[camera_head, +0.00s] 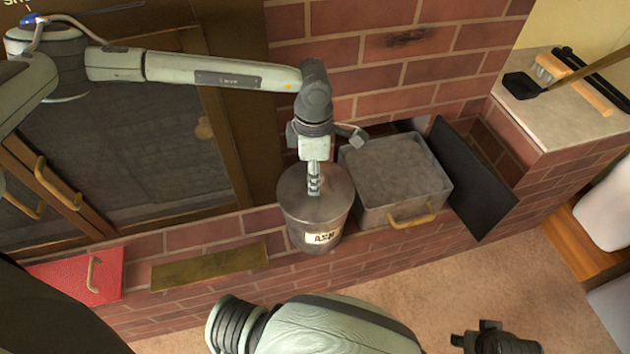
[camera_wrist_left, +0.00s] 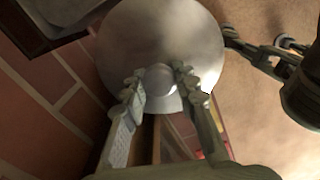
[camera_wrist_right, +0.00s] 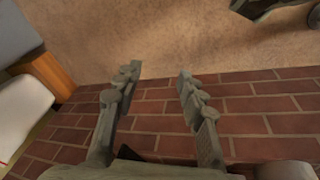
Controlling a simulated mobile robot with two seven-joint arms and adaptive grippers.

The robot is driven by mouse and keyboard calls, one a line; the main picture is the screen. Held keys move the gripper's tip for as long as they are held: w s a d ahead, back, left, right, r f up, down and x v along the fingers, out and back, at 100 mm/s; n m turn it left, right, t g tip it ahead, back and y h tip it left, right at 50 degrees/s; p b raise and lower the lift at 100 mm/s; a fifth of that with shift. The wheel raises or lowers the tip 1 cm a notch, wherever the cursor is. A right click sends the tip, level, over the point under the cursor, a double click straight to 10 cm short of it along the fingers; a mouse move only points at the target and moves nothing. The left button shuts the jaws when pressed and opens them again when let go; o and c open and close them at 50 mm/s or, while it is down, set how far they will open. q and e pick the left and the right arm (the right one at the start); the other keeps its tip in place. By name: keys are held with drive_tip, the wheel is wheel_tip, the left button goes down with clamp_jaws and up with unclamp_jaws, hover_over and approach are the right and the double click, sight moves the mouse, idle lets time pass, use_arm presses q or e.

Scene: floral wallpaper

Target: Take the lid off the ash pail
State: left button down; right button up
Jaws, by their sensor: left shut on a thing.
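The grey metal ash pail (camera_head: 300,236) stands on the brick ledge with a label reading ASH on its front. Its round grey lid (camera_head: 335,190) sits over the pail's top; I cannot tell if there is any gap under it. My left gripper (camera_head: 314,188) points down from above at the lid's middle. In the left wrist view, its fingers (camera_wrist_left: 160,85) are shut on the round lid knob (camera_wrist_left: 160,76), with the lid (camera_wrist_left: 185,30) behind. My right gripper (camera_wrist_right: 157,80) is open and empty in the right wrist view, over the floor and brick edge.
An ash-filled metal box (camera_head: 362,213) with a brass handle stands right beside the pail. A dark panel (camera_head: 475,190) leans beyond it. A red piece with a handle (camera_head: 75,277) and a brass plate (camera_head: 210,267) lie to the left. A brush (camera_head: 570,80) lies on the right-hand ledge.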

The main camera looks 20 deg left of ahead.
use_arm(q)
drive_tip(key=shift+r, duration=0.2)
wheel_tip(320, 180, up, 4)
drive_tip(key=shift+b, duration=0.3)
drive_tip(key=s+a+r, duration=0.2)
drive_tip(key=s+r, duration=0.4)
drive_tip(key=s, duration=0.5)
drive_tip(key=shift+s+a+r+b, duration=0.15)
drive_tip(key=shift+a+r+b, duration=0.2)
drive_tip(key=shift+a+b, duration=0.1)
use_arm(e)
wheel_tip(320, 180, up, 3)
drive_tip(key=shift+d+r, duration=0.15)
use_arm(q)
drive_tip(key=shift+r+p, duration=1.2)
drive_tip(key=shift+r, duration=1.3)
use_arm(e)
drive_tip(key=shift+r, duration=1.15)
